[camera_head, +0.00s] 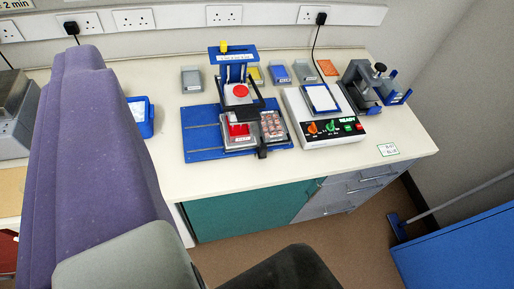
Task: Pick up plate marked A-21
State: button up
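Several small plates with labels stand in a row along the back of the bench: a grey one (191,80), a yellow one (255,76), a blue one (279,74), another grey one (305,71) and an orange one (328,67). More plates, one with red (239,131) and one with pinkish wells (271,125), sit on a blue-based device (200,129). The labels are too small to read, so I cannot tell which plate is A-21. My gripper's fingers are not in view; purple, grey and black parts of my arm fill the left and bottom.
A white instrument (324,133) with knobs and a white pad stands right of the blue device, beside a grey clamp-like device (362,86). A blue box (140,117) stands left. The bench (235,172) front is mostly clear. A blue cabinet (465,250) stands lower right.

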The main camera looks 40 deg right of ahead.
aim_at(271, 127)
jog(key=z, duration=0.8)
jog(key=i+z, duration=0.25)
jog(key=i, duration=0.5)
jog(key=i+j+z, duration=0.25)
jog(key=i, duration=0.45)
